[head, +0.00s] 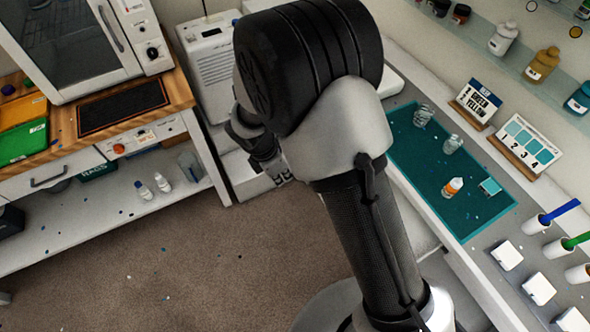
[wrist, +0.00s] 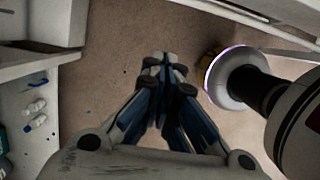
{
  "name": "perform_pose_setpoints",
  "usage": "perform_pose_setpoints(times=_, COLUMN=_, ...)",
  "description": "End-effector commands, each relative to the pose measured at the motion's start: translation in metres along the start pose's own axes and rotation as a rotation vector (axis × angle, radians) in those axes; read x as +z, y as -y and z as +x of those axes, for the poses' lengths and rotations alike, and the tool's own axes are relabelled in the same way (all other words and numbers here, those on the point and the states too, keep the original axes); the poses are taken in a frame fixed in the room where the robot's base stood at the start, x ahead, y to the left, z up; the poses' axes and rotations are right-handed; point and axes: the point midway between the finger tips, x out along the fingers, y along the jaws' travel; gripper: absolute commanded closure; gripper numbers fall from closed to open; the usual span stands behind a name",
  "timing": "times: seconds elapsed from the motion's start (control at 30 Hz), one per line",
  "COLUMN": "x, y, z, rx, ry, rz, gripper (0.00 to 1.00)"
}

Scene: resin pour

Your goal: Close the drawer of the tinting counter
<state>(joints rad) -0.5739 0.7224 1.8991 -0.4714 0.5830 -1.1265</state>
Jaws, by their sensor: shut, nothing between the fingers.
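The tinting counter (head: 480,278) runs down the right in the head view, with a teal mat (head: 415,165) on it. A pale panel (head: 418,238) juts out below its front edge, partly behind my arm; it looks like the drawer, but how far it stands out is unclear. In the wrist view a pale edge with a dark gap (wrist: 245,12) at the top right may be part of this drawer. My gripper (wrist: 165,62) is shut and empty above the brown floor, apart from that edge. In the head view my arm mostly hides it.
A white machine (head: 212,62) stands at the back.

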Motion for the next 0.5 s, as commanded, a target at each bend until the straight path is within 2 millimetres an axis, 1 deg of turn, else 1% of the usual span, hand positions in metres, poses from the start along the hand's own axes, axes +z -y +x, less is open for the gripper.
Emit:
perform_pose_setpoints(times=0.17, x=0.0, y=0.001, z=0.032, rx=-0.004, ry=-0.001, rz=0.004, gripper=1.0)
perform_pose_setpoints(times=0.4, x=0.0, y=0.001, z=0.085, rx=-0.004, ry=-0.001, rz=0.007, gripper=1.0)
perform_pose_setpoints(times=0.5, x=0.003, y=0.001, z=0.101, rx=-0.003, ry=-0.001, rz=0.008, gripper=1.0)
